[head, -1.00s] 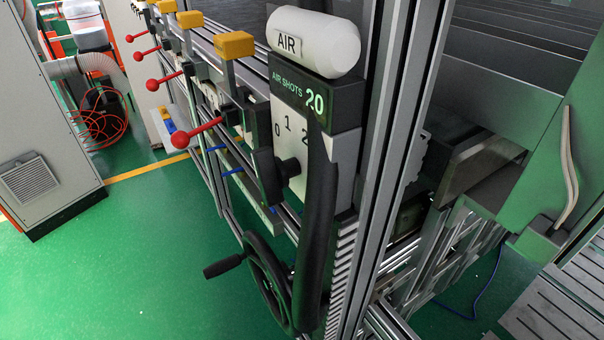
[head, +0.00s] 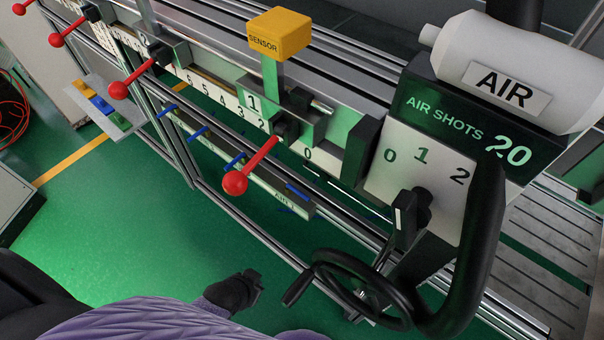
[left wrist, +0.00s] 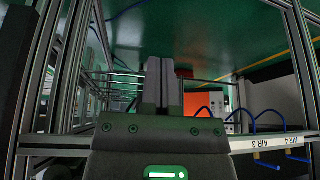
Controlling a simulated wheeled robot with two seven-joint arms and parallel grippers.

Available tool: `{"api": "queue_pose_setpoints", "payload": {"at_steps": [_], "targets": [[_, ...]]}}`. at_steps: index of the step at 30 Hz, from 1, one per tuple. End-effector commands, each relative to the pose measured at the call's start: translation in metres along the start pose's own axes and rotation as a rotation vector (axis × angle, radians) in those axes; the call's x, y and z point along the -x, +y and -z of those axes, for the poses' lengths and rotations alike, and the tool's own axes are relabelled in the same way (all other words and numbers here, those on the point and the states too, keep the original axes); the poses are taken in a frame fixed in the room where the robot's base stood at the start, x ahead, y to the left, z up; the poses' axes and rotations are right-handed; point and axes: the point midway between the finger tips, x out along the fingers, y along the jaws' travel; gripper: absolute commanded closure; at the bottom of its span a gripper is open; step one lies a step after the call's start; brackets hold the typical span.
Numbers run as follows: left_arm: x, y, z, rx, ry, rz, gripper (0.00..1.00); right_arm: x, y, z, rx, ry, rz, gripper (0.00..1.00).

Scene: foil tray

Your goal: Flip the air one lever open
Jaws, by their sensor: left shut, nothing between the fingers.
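A bar of air valves with blue levers hangs under the front rail. The blue lever (head: 298,192) at its right end is nearest the label that seems to read AIR 1 (head: 284,205). My left gripper (head: 253,281) is in the lower middle of the head view, at the end of my purple arm, below and apart from that lever. In the left wrist view its two grey fingers (left wrist: 164,65) are together with nothing between them. Blue levers (left wrist: 270,126) near labels AIR 3 and AIR 4 show at right there. My right gripper is out of view.
A black handwheel (head: 365,290) and the AIR SHOTS box (head: 450,115) with a black knob (head: 412,210) stand right of the gripper. Red ball levers (head: 236,183) stick out above the valve bar. Green floor (head: 150,240) is clear at left.

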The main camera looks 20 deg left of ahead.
Motion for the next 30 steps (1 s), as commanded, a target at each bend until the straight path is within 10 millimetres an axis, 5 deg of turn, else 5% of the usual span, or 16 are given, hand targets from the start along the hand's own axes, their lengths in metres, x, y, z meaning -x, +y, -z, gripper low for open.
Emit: {"api": "queue_pose_setpoints", "payload": {"at_steps": [6,12,18,30], "targets": [[0.072,-0.007,0.129,-0.030,0.238,-0.041,1.00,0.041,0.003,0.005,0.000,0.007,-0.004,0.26],[0.147,0.001,0.220,-0.084,0.430,-0.103,1.00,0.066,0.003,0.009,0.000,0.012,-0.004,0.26],[0.166,0.006,0.239,-0.106,0.480,-0.124,1.00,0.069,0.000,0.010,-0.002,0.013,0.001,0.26],[0.149,0.008,0.244,-0.101,0.480,-0.124,1.00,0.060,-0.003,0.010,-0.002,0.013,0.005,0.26]]}}
